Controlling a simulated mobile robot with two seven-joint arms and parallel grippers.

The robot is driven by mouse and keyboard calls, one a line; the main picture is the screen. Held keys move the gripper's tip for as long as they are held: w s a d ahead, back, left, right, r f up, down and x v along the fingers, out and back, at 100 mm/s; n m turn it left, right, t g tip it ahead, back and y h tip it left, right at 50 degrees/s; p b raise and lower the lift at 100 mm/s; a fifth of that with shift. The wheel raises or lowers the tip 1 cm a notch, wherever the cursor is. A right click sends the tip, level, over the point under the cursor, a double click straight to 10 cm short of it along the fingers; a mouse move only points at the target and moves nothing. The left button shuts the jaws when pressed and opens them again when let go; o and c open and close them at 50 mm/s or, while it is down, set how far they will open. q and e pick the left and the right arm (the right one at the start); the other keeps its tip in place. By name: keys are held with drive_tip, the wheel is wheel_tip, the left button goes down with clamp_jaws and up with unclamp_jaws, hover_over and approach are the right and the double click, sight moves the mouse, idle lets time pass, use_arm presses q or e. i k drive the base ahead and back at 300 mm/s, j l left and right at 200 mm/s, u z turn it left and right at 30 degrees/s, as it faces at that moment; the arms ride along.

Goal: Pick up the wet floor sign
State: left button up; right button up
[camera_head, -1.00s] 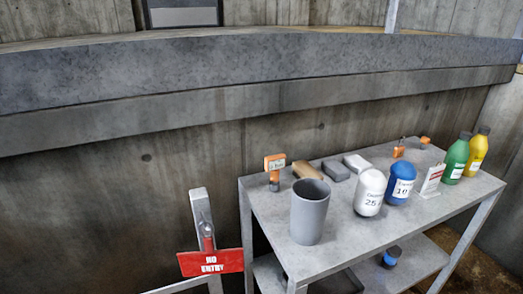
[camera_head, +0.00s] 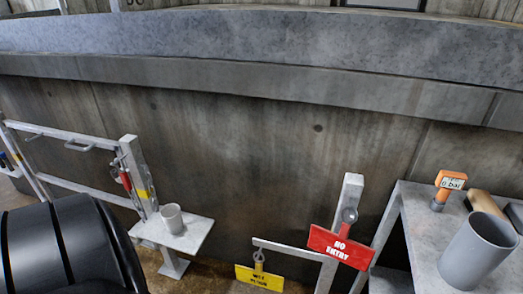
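The yellow wet floor sign (camera_head: 258,279) hangs low in the middle of the head view. It has two short lines of dark lettering, too small to read surely. A grey ring or hook at its top holds it near the left end of a horizontal metal bar (camera_head: 290,249). The picture's bottom edge comes close under it. Neither of my grippers is in view.
A red NO ENTRY sign (camera_head: 340,246) hangs on the metal post (camera_head: 345,200) right of the yellow sign. A grey table (camera_head: 403,228) with a grey cup (camera_head: 478,252) stands at right. A small shelf (camera_head: 190,234) with another cup (camera_head: 172,218) stands at left, beside a rail (camera_head: 60,131).

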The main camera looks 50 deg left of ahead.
sight(257, 278)
drive_tip(key=j+u, duration=0.1)
drive_tip(key=u, duration=1.4)
